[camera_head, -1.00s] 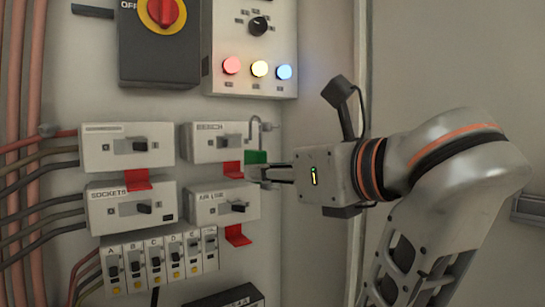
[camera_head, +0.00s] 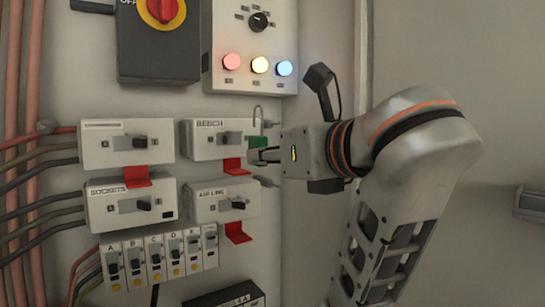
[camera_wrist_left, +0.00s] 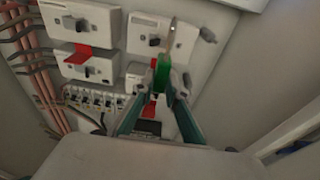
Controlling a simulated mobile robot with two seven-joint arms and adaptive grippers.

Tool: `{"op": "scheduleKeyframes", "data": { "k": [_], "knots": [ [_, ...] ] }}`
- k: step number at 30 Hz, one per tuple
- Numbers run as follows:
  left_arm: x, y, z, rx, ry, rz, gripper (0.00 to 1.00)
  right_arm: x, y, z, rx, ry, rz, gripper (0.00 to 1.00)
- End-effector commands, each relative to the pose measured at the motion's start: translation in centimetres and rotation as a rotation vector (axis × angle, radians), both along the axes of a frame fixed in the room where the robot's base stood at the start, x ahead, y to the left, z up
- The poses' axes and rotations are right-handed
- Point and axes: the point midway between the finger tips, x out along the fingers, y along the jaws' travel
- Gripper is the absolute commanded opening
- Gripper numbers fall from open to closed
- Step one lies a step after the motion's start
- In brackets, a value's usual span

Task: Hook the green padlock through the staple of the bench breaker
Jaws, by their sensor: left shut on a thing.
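The green padlock (camera_head: 258,141) is upright, with its grey shackle standing above the green body. My left gripper (camera_head: 263,156) is shut on the padlock body. The left wrist view also shows the padlock (camera_wrist_left: 162,74) between the fingers (camera_wrist_left: 161,97). The bench breaker (camera_head: 198,146) is a white box with a dark switch, just left of the padlock. A red tab (camera_head: 232,165) sits below its right end. The staple is not clearly made out, and I cannot tell whether the shackle touches the breaker. My right gripper is not in view.
The air line breaker (camera_head: 206,205) is below, and the sockets breaker (camera_head: 108,209) is to the left. A panel with coloured lamps (camera_head: 260,66) is above. Free room lies to the right.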

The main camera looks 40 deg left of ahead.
Motion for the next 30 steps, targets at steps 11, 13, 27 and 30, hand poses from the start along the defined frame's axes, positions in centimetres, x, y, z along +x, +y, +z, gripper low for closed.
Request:
{"op": "scheduleKeyframes", "data": {
  "k": [11, 13, 27, 30],
  "knots": [
    [0.6, 2.4, -0.2, 0.000, -0.001, 0.002, 0.00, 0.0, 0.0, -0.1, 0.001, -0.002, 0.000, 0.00],
    [0.8, 2.8, -0.1, 0.000, -0.001, 0.000, 0.00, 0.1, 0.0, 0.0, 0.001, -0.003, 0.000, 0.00],
    [1.3, 4.8, -0.1, 0.000, 0.000, 0.002, 0.00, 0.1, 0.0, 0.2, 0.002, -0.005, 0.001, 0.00],
    [1.4, 4.9, -0.1, 0.000, 0.000, 0.001, 0.00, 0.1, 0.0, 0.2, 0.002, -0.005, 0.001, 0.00]
  ]
}}
